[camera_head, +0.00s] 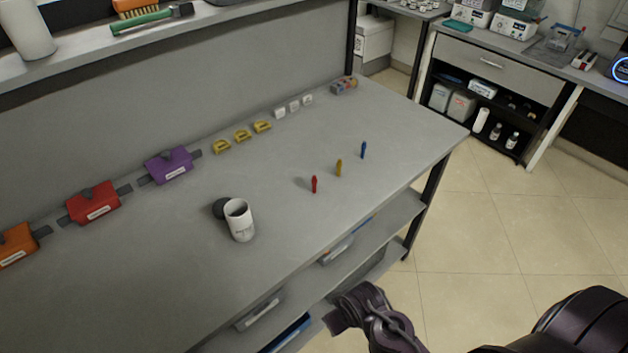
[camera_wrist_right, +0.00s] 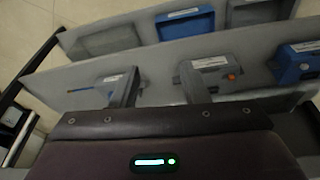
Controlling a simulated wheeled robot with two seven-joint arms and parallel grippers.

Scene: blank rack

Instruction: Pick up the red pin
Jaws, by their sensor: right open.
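The red pin (camera_head: 314,184) stands upright on the grey workbench (camera_head: 290,230), near its front edge. A yellow pin (camera_head: 338,168) and a blue pin (camera_head: 363,150) stand in a row with it, toward the right and back. My right gripper (camera_head: 333,318) is low in front of the bench, below and apart from the red pin. In the right wrist view its two fingers (camera_wrist_right: 160,88) are spread with nothing between them. That view shows the shelves under the bench and no pins. My left gripper is in neither view.
A white mug (camera_head: 240,221) with a dark round piece beside it stands left of the pins. Orange, red (camera_head: 93,203) and purple (camera_head: 168,165) blocks, yellow pieces and white pieces line the back. Shelves with bins (camera_head: 258,313) are under the bench. Bare surface surrounds the pins.

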